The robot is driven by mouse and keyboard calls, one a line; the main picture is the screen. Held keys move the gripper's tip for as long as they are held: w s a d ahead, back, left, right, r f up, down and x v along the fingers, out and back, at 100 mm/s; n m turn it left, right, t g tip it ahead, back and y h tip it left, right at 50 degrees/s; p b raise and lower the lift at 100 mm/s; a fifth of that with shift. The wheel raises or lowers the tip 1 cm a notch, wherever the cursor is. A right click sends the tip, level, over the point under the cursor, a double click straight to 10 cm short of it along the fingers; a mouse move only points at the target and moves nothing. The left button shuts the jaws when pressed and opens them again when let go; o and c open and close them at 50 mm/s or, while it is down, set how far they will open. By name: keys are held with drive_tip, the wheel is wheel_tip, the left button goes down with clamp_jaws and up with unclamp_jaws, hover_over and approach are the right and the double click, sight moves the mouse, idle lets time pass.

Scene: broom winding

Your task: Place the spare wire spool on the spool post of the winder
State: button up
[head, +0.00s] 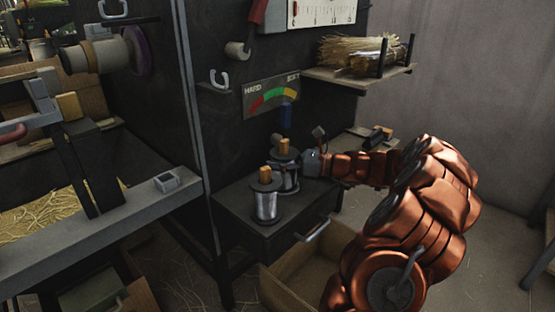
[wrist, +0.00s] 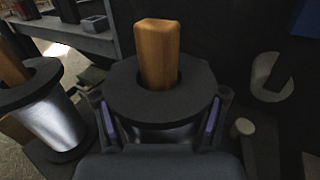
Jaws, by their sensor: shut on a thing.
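Two wire spools with black flanges, silvery wire and wooden tops stand close together in the head view. The rear spool (head: 285,180) is at my gripper (head: 300,168), which reaches in from the right. In the wrist view, the fingers of my gripper (wrist: 160,125) are shut on this spool (wrist: 122,88), one on each side below its top flange. It looks upright, and I cannot tell whether it touches the surface. The front spool (head: 266,205) stands on the black cabinet and also shows in the wrist view (wrist: 55,120). I cannot clearly identify the winder's spool post.
The black cabinet (head: 232,208) has a drawer handle (head: 312,230) and an open box (head: 290,284) below. A HARD gauge panel (head: 270,94) and a blue part (head: 287,116) are behind the spools. A bench with a roller (head: 95,55) stands left.

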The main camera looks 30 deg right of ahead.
drive_tip(key=o, duration=1.8)
drive_tip(key=shift+s+d+r, duration=0.15)
drive_tip(key=shift+s, duration=0.05)
drive_tip(key=p+v, duration=0.3)
drive_tip(key=v, duration=0.7)
drive_tip(key=shift+s+d, duration=0.55)
